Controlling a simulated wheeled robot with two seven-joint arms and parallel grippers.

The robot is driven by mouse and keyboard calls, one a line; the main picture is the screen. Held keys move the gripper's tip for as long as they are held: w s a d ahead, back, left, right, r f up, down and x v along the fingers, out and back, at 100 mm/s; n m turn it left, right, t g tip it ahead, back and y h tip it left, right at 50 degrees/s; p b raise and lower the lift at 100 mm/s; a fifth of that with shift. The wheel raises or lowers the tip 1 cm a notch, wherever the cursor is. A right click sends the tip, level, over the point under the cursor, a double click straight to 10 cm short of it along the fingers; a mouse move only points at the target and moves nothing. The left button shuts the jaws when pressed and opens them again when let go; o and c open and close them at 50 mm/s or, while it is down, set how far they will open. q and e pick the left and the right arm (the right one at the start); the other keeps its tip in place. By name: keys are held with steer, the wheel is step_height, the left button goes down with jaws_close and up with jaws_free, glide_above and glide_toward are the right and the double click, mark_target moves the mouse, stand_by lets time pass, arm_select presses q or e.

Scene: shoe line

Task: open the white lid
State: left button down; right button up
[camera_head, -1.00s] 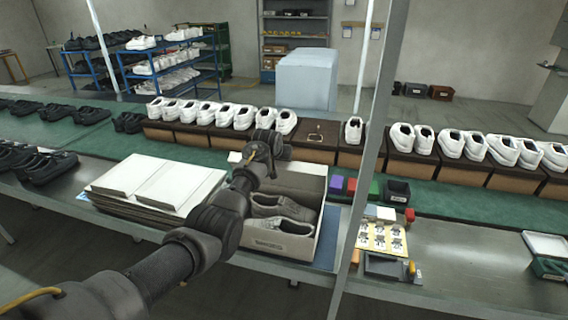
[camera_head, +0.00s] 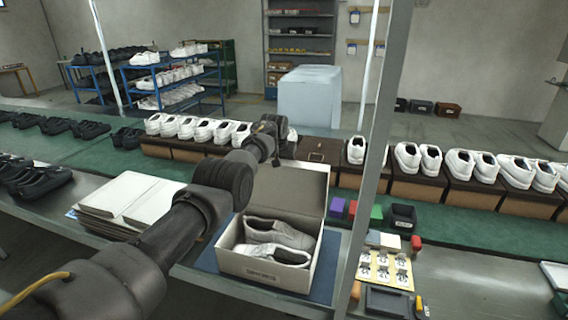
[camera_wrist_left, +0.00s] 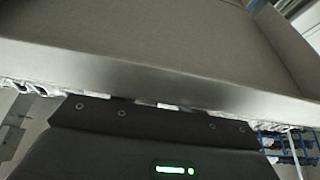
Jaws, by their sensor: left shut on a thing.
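The white lid (camera_head: 290,188) is the raised flap at the back of an open shoebox (camera_head: 235,262). It stands roughly upright and looks pale grey-beige. A pair of light grey shoes (camera_head: 275,240) lies inside the box. My left gripper (camera_head: 280,152) is at the top edge of the lid, and its fingers are mostly hidden by my wrist in the head view. In the left wrist view, the lid panel (camera_wrist_left: 150,65) fills the upper part, and the gripper (camera_wrist_left: 165,106) is shut on its edge. My right gripper is not in view.
A stack of white sheets (camera_head: 130,195) lies left of the box. Small coloured blocks (camera_head: 352,209), a black bin (camera_head: 402,217) and a yellow card (camera_head: 385,268) lie to the right. A metal post (camera_head: 375,165) stands just right of the box. White shoes line the conveyor behind.

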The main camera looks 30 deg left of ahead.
arm_select(q)
steer(key=shift+w+f, duration=0.1)
steer(key=shift+w, duration=0.05)
steer(key=c, duration=1.2)
jaws_free()
steer(key=o, duration=0.4)
steer(key=shift+w+a, duration=0.1)
steer(key=shift+w, duration=0.05)
steer(key=shift+c, duration=0.2)
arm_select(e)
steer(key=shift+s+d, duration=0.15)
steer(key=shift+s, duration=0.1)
arm_select(q)
steer(key=b+v, duration=0.1)
steer(key=v, duration=0.8)
steer(key=shift+r+b, duration=0.25)
steer(key=shift+b, duration=0.05)
steer(key=shift+s+r, duration=0.45)
steer(key=shift+r, duration=0.05)
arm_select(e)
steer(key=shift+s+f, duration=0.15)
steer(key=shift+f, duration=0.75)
